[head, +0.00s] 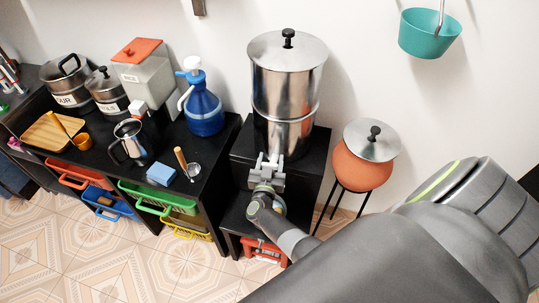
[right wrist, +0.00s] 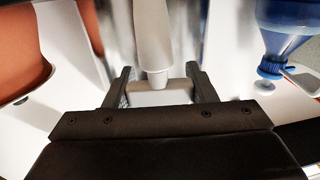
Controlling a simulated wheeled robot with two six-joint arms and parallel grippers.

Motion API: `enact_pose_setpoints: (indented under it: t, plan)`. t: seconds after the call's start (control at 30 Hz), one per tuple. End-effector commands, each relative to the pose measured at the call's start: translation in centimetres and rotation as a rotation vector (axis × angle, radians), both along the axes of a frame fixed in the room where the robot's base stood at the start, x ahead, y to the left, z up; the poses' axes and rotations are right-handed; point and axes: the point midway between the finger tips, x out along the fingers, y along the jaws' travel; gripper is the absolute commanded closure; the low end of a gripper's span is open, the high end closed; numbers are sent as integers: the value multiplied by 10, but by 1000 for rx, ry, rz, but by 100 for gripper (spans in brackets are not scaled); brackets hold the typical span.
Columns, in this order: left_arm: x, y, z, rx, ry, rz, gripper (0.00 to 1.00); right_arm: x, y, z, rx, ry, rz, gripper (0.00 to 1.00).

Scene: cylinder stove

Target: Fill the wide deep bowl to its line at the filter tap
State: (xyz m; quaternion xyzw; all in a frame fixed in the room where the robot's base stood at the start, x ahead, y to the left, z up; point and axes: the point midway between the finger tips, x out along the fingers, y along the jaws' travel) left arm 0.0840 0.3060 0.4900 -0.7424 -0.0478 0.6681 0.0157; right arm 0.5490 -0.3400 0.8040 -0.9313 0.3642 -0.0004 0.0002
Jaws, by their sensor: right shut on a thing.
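The tall steel filter (head: 287,95) stands upright on a black stand. My right gripper (head: 266,168) is at the front of its lower part, shut on a pale grey tap. In the right wrist view, which looks upside down, the tap (right wrist: 153,38) comes in between the two dark fingers, against the steel. The gripper hides most of the tap in the head view. A teal bowl-shaped vessel (head: 428,36) hangs from a thin rod at the upper right; I cannot tell whether it is the wide deep bowl. No bowl shows under the tap. My left gripper is not in view.
A clay pot (head: 362,168) with a steel lid stands right of the filter. A blue jug (head: 203,108), a steel pitcher (head: 131,142), a blue sponge (head: 161,174) and pots crowd the dark counter at left. Coloured bins sit below. Tiled floor is clear at front left.

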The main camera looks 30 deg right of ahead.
Motion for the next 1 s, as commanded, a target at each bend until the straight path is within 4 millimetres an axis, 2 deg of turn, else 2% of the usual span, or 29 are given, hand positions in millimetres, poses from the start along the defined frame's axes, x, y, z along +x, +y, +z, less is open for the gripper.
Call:
enact_pose_setpoints:
  t: [0.3,0.83,0.87,1.0]
  plan:
    - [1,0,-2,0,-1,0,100,0,-1,1,0,-4,-114,72]
    - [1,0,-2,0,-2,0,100,-1,-2,1,-1,-1,-135,72]
    - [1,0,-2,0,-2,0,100,-1,-2,1,-1,-1,-135,45]
    - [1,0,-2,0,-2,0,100,-1,-2,1,-1,-1,-134,27]
